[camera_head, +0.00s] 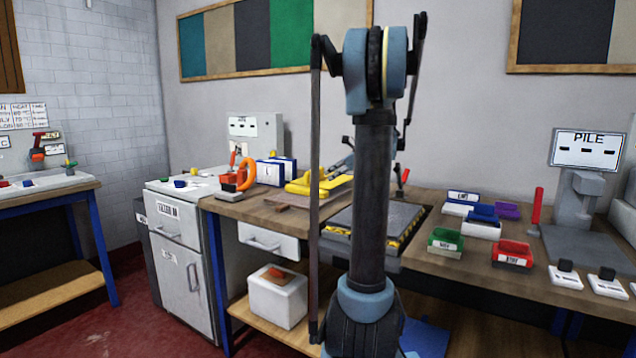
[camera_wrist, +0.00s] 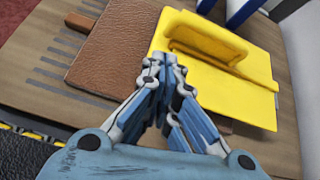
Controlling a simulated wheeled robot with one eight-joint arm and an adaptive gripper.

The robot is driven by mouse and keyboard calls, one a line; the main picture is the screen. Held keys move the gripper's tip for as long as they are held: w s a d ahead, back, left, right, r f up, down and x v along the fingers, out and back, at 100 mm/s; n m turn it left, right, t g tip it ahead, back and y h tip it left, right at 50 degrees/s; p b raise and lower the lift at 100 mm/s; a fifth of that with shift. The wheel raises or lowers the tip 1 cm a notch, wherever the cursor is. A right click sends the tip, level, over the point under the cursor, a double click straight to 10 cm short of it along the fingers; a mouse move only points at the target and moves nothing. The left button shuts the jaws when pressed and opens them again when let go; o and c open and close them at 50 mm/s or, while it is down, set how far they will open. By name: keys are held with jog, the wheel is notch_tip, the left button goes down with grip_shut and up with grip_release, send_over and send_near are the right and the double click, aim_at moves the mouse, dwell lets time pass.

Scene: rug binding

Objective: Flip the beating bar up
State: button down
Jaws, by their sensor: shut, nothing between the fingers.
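A yellow plate (camera_wrist: 245,85) with a raised yellow bar or grip (camera_wrist: 208,45) fills the upper right of the wrist view. Yellow parts (camera_head: 318,186) also show on the bench in the head view, left of my arm. I cannot tell for certain which part is the beating bar. My gripper (camera_wrist: 162,58) is shut and empty, its tips over the border between the yellow plate and a brown textured piece (camera_wrist: 115,45). Contact cannot be judged. In the head view my arm covers part of the bench, and the gripper is not clearly seen.
A dark flat bed (camera_head: 360,226) with yellow-black edging is partly behind my arm. An orange-handled tool (camera_head: 246,175) and blue-white boxes (camera_head: 275,172) stand left. Green (camera_head: 445,240) and red (camera_head: 512,254) bins stand right. A striped board (camera_wrist: 60,65) lies under the brown piece.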

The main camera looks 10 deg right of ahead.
aim_at(313, 182)
jog(key=shift+w+d+r+m, duration=0.15)
jog(key=shift+w+d+m, duration=0.35)
jog(key=shift+w+d, duration=0.3)
jog(key=shift+w+d+r+m, duration=0.15)
jog(key=shift+w+d+m, duration=0.4)
jog(key=shift+w, duration=0.45)
jog(key=x, duration=1)
jog(key=shift+w+a+r, duration=0.1)
jog(key=shift+r, duration=0.15)
jog(key=shift+r, duration=0.15)
